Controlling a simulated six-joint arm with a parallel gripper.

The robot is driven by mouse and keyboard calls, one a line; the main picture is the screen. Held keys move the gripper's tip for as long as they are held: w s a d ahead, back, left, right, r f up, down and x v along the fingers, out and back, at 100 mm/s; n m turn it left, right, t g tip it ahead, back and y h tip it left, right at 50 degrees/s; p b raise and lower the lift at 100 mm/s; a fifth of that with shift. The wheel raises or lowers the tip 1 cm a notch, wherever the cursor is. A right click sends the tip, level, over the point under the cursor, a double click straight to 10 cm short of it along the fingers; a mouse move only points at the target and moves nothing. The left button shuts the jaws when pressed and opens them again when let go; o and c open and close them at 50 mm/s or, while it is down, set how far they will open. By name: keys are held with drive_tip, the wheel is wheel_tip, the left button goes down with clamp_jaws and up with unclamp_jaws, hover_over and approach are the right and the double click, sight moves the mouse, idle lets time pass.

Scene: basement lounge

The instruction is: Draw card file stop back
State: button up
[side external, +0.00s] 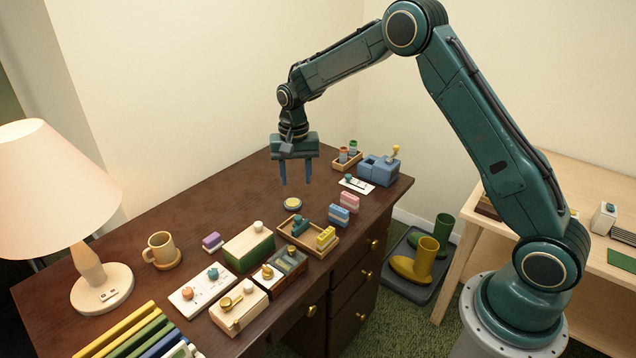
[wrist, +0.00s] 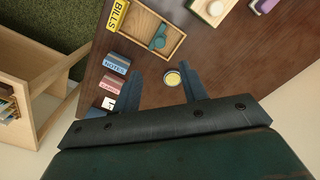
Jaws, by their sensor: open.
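A shallow wooden tray (side external: 322,249) sits on the dark desk, and it also shows in the wrist view (wrist: 172,20). It looks like the card file. A teal block with a knob (side external: 300,224), apparently the stop, stands in the tray; it also shows in the wrist view (wrist: 157,39). A yellow block marked BILLS (side external: 326,238) stands at the tray's right end, apart from the teal block. My gripper (side external: 295,182) is open and empty, fingers down, above the desk behind the tray.
A round yellow-topped tin (side external: 293,203) lies below my gripper. Blue NOTES (side external: 338,216) and pink (side external: 350,201) blocks stand right of it. A green box (side external: 248,247) and a glass-topped dark box (side external: 291,261) crowd the tray's left and front.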

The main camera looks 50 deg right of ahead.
sight(298, 217)
wheel_tip(298, 217, down, 12)
drive_tip(key=shift+f, duration=0.1)
idle(0.5)
clamp_jaws()
